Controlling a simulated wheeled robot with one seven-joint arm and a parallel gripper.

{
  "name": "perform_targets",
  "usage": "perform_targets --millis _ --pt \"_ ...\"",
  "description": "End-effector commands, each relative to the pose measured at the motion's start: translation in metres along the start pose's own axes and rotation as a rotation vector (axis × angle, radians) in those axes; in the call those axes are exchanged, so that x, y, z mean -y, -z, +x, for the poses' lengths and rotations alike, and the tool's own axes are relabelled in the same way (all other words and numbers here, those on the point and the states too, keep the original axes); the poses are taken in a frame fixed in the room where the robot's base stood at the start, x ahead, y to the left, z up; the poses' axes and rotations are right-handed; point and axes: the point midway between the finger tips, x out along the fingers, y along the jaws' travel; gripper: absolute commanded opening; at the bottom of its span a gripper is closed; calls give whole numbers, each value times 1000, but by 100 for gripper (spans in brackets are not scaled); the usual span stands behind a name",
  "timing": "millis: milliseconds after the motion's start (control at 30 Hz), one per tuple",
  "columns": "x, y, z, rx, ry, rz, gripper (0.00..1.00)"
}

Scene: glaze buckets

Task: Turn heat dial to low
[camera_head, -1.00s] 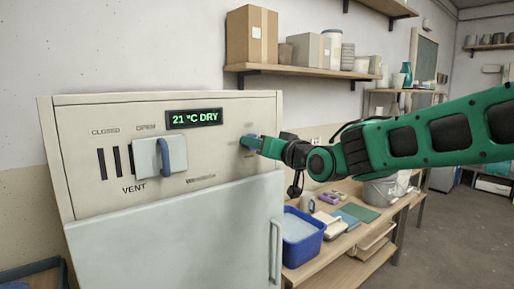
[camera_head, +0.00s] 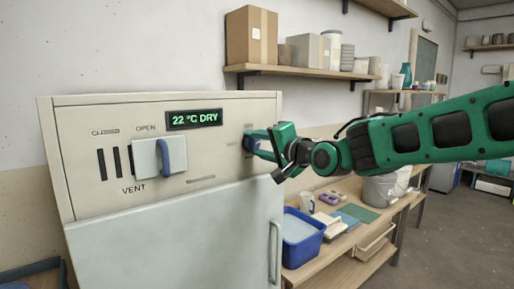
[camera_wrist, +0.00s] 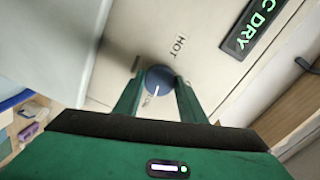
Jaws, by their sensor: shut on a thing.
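The heat dial (camera_wrist: 158,77) is a round blue knob on the cream front panel of the cabinet (camera_head: 100,190). In the head view the dial (camera_head: 249,143) is at the panel's right end, partly hidden by my gripper (camera_head: 265,143). In the wrist view my gripper (camera_wrist: 158,86) has one green finger on each side of the dial and is shut on it. A short white mark on the dial points toward the lower part of the picture, near a small label that I cannot read. The "HOT" label (camera_wrist: 178,46) stands apart from the mark.
The display (camera_head: 195,119) reads "22 °C DRY". A vent slider (camera_head: 158,156) sits left on the panel. The cabinet door (camera_head: 170,240) is shut, with a vertical handle (camera_head: 275,250). A bench with a blue tub (camera_head: 305,250) stands to the right, below my arm.

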Motion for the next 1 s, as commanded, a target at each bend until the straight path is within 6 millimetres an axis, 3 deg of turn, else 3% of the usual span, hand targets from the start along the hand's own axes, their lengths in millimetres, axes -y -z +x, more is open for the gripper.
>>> perform_targets --millis 333,900,933,1000 --pt "-4 6 -1 -2 -5 146 15" --pt "-6 7 -1 -3 -8 173 15" --pt "-6 7 -1 -3 -8 173 44" --pt "-5 6 -1 -1 -7 173 56"
